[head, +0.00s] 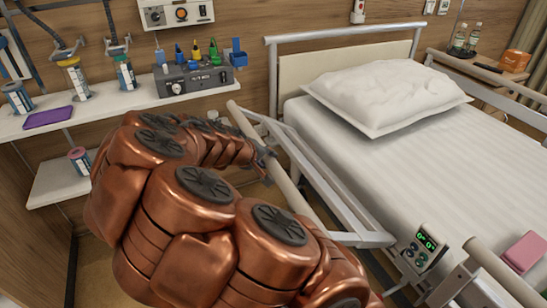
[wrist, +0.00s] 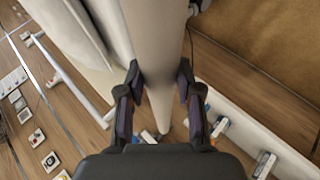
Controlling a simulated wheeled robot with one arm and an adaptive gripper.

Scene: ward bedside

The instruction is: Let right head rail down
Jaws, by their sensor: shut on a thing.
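The right head rail (head: 288,187) is a long beige bar on pale metal arms along the left side of the bed. It stands out from the mattress edge with a gap between. My gripper (head: 266,157) reaches it from the left, partly hidden behind my copper-coloured arm. In the wrist view my gripper (wrist: 160,78) has one dark finger on each side of the beige bar (wrist: 155,35), shut on it. The lower part of the rail is partly hidden by my arm in the head view.
The bed (head: 440,160) holds a white pillow (head: 385,92). A control panel (head: 422,247) and another rail (head: 500,270) are near the front right. A shelf (head: 120,100) with bottles and a grey device (head: 195,80) stands left of the rail, close to my arm.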

